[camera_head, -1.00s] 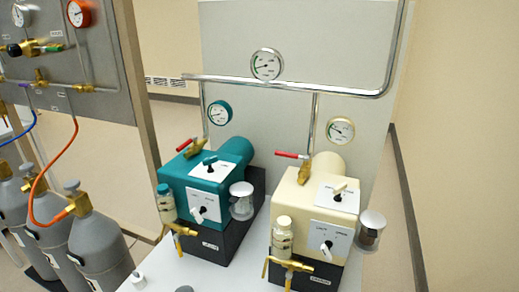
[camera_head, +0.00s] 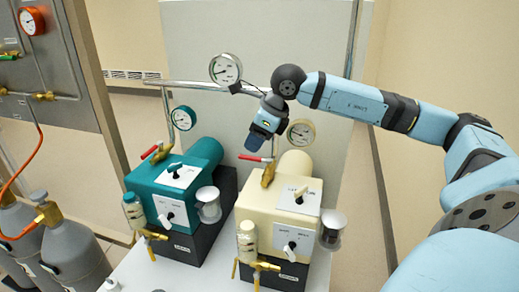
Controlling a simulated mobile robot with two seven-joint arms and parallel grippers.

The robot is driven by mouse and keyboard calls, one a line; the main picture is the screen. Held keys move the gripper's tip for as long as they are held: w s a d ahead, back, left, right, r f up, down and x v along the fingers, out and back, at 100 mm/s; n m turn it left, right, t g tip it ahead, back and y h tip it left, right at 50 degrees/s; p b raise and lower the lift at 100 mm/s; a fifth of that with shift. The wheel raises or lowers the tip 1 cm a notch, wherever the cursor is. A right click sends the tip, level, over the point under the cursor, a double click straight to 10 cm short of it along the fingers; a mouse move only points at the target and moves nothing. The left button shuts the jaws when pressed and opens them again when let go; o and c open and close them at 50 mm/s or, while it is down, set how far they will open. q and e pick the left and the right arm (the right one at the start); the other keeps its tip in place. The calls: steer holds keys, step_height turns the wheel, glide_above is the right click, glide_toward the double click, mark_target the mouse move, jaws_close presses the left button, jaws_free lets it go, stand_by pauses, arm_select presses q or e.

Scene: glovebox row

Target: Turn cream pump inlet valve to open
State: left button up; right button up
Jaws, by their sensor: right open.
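The cream pump (camera_head: 262,205) stands on a black base on the white bench at the centre. On top of it is a valve with a brass body (camera_head: 268,174) and a red lever (camera_head: 255,158), which points left, roughly level in the picture. My right gripper (camera_head: 254,143) reaches in from the right and hangs just above the red lever, pointing down. It is open; its fingers are small and dark here, and I cannot tell how far it is from the lever. My left gripper is not in view.
A teal pump (camera_head: 175,188) with its own red-lever valve (camera_head: 158,152) stands at the left. Gauges (camera_head: 225,69) and a metal pipe (camera_head: 190,85) are behind. A glass jar (camera_head: 332,229) is at the cream pump's right. Grey gas cylinders (camera_head: 70,243) stand far left.

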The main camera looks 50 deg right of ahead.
mark_target(255, 158)
steer(key=d+r+h, duration=0.3)
steer(key=d, duration=0.2)
steer(key=shift+y, duration=0.3)
steer(key=x, duration=1.3)
steer(key=shift+f+b, duration=0.15)
steer(key=shift+b, duration=0.15)
jaws_close()
